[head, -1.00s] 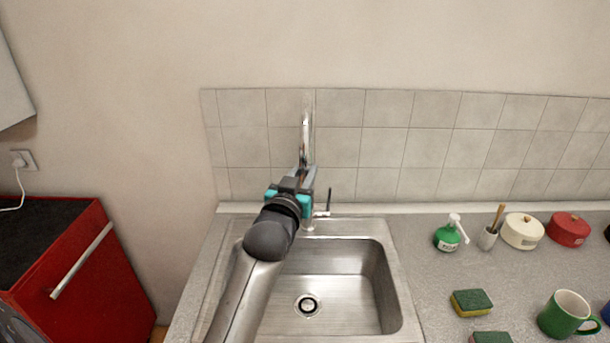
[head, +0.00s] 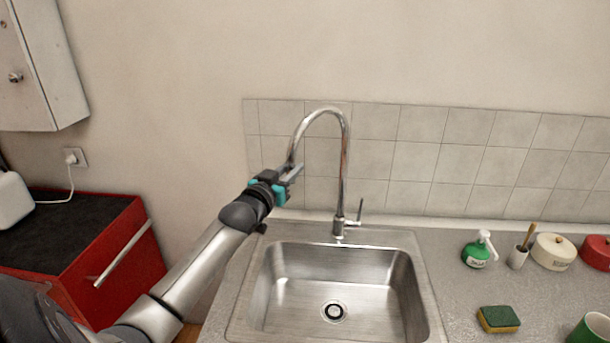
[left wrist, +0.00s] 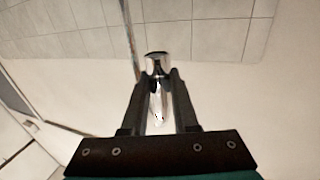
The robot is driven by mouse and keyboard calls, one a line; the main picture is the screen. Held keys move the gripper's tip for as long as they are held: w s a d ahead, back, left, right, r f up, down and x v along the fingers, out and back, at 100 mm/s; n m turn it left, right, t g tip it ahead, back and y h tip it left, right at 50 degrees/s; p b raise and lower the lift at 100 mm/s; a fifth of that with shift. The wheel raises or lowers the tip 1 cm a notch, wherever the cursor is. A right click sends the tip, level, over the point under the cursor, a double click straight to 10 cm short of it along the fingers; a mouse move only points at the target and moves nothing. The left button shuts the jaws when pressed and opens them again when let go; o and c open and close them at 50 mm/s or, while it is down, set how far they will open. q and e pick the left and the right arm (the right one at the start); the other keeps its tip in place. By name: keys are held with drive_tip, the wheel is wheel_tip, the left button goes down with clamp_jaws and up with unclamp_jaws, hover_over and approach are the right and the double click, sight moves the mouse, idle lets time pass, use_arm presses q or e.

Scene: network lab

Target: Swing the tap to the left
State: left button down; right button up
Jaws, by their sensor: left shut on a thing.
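The chrome tap (head: 344,165) stands behind the sink, with a tall curved neck and a small lever on its right side. Its spout arches over to the left. My left gripper (head: 292,172) is shut on the spout end, left of the tap's upright part. In the left wrist view the chrome spout (left wrist: 158,95) lies between the two fingers of my left gripper (left wrist: 157,80). The steel sink (head: 285,305) is below, its basin empty. My right gripper is not in view.
A green soap bottle (head: 476,252), a brush pot (head: 517,257), lidded pots (head: 552,252) and a sponge (head: 498,319) stand on the counter to the right. A red cabinet (head: 85,255) is at the left. A wall cupboard (head: 45,70) hangs above it.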

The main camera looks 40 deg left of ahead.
use_arm(q)
drive_tip(key=shift+w+a, duration=0.15)
drive_tip(key=shift+a, duration=0.55)
drive_tip(key=shift+w+a, duration=0.1)
drive_tip(key=shift+a, duration=0.55)
drive_tip(key=c, duration=0.7)
unclamp_jaws()
drive_tip(key=shift+s, duration=0.1)
drive_tip(key=b+v, duration=0.1)
drive_tip(key=v, duration=1.4)
